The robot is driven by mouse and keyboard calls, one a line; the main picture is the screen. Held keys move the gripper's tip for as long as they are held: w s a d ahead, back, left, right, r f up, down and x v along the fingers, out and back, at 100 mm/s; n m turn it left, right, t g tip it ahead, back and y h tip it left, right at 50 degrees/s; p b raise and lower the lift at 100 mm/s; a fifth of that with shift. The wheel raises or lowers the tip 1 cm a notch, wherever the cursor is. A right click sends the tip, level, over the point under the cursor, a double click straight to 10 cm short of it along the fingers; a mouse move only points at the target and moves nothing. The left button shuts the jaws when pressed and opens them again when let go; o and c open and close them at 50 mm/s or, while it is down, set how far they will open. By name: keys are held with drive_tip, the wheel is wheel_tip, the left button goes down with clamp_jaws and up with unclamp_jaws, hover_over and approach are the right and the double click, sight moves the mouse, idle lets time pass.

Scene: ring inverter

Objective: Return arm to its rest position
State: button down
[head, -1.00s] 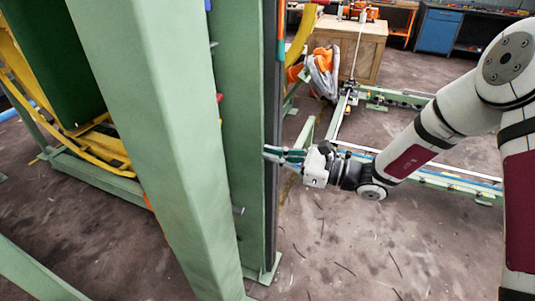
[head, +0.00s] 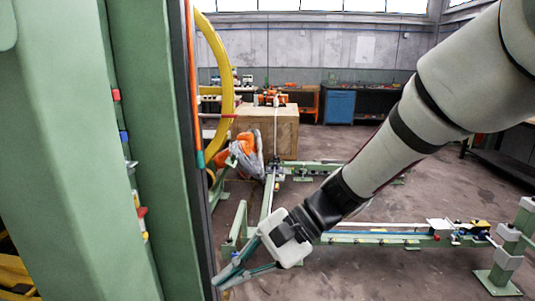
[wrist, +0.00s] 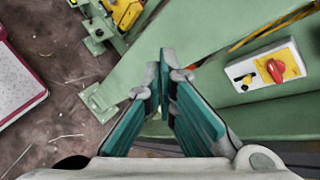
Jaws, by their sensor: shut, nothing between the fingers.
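My gripper (head: 218,283) hangs at the lower middle of the head view, its teal fingers pointing down and left beside the green column (head: 145,150). I cannot tell whether the tips touch the column. In the wrist view my gripper (wrist: 164,72) has its fingertips together with nothing between them. My arm (head: 405,125) reaches down from the upper right, bent toward the column. In the wrist view a white switch box with a red rotary knob (wrist: 276,70) sits on green structure right of the fingers.
A yellow ring (head: 221,75) stands behind the column. Low green rails (head: 370,239) cross the floor beyond my gripper. A wooden crate (head: 277,133) and an orange-and-grey item (head: 245,155) stand farther back. Floor (head: 370,280) is open at the lower right.

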drive_tip(key=s+d+r+n+t+h+p, duration=0.2)
drive_tip(key=s+d, duration=0.3)
drive_tip(key=d, duration=0.3)
drive_tip(key=s+d+r+n+t+h+p, duration=0.2)
drive_tip(key=s+d+r+h, duration=0.3)
drive_tip(key=d, duration=0.4)
drive_tip(key=s+d+r+n+t+h+p, duration=0.2)
drive_tip(key=s+d+r+t+h, duration=0.1)
drive_tip(key=s+d, duration=0.3)
drive_tip(key=shift+d+r+n+t+h, duration=0.3)
drive_tip(key=shift+d+r+h, duration=0.35)
drive_tip(key=shift+d, duration=0.5)
drive_tip(key=shift+r, duration=0.1)
